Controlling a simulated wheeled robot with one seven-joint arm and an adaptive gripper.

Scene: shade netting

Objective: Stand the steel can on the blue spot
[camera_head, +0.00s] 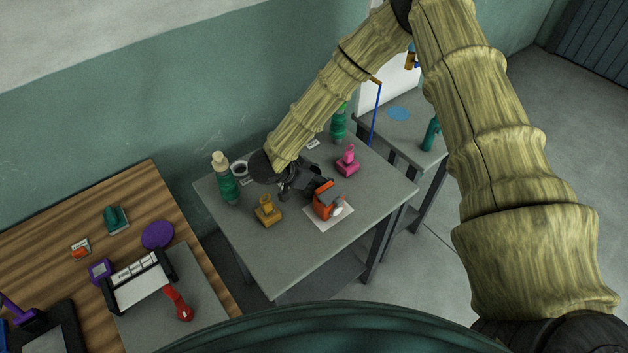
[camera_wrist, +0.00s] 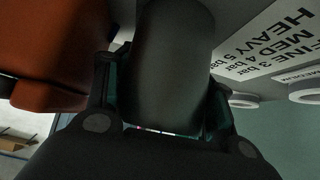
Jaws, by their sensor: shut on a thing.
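In the wrist view a dark grey, rounded cylinder, which I take to be the steel can (camera_wrist: 170,65), stands between the two fingers of my gripper (camera_wrist: 160,110). The fingers are shut on its sides. In the head view my gripper (camera_head: 300,190) is low over the middle grey table, just left of an orange device. The can is hardly distinguishable there among the dark fingers, so I cannot tell whether it touches the table. The blue spot (camera_head: 399,114) is a flat, bare disc on the farther grey table at the right, well away from my gripper.
The orange device (camera_head: 327,201), a brass-coloured piece (camera_head: 267,211), a pink piece (camera_head: 347,162) and green bottles (camera_head: 226,184) crowd the middle table (camera_head: 290,262). A green bottle (camera_head: 431,133) stands near the blue spot. A gap separates the two grey tables.

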